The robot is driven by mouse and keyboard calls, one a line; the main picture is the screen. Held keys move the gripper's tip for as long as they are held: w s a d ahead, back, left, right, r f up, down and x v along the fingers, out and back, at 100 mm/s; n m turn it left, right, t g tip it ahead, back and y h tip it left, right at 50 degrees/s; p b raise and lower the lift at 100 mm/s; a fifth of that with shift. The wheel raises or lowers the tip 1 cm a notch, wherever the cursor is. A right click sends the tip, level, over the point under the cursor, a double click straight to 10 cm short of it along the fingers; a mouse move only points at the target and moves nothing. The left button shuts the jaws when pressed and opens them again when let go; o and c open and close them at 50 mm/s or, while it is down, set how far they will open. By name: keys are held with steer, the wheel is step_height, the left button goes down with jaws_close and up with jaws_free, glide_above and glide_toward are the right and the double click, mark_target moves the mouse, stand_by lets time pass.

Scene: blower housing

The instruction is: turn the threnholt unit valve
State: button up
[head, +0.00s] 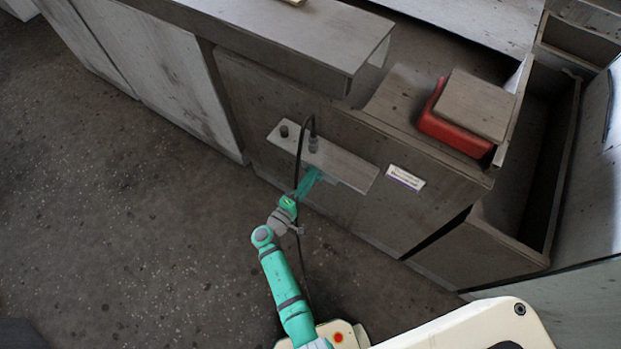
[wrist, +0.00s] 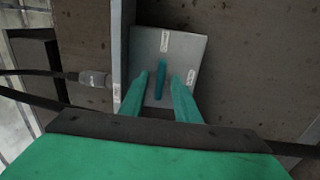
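The valve has a grey plate (wrist: 190,50) with small white labels and a slim teal handle (wrist: 161,82) that stands lengthwise in the wrist view. My gripper (wrist: 162,84) is open, one teal finger on each side of the handle, with a visible gap on both sides. Whether the handle lies at finger depth is hard to tell. In the head view my gripper (head: 308,183) reaches to the cabinet front just under a grey ledge (head: 350,167); the handle cannot be made out there.
A black cable with a grey connector (wrist: 94,78) runs in from the left, beside the plate's raised side wall (wrist: 119,45). In the head view the cable (head: 299,160) hangs down past my gripper. A red box (head: 452,132) with a grey lid sits on the cabinet. Floor at left is clear.

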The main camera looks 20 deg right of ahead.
steer(key=v, duration=1)
steer(key=shift+s+a, duration=0.2)
steer(key=s+f+g+y, duration=0.1)
steer(key=s+f+y, duration=0.5)
steer(key=s+f, duration=0.4)
steer(key=s+a+r+m+y, duration=0.15)
steer(key=s+a+y, duration=0.35)
steer(key=s, duration=0.5)
steer(key=s+a+r+m+t+y, duration=0.1)
steer(key=s+r+m+t, duration=0.1)
steer(key=r, duration=1.2)
steer(key=s+a+r+m+t+y, duration=0.2)
steer(key=s+r, duration=0.4)
steer(key=r, duration=0.9)
steer(key=shift+m+t, duration=0.7)
steer(key=shift+m, duration=0.25)
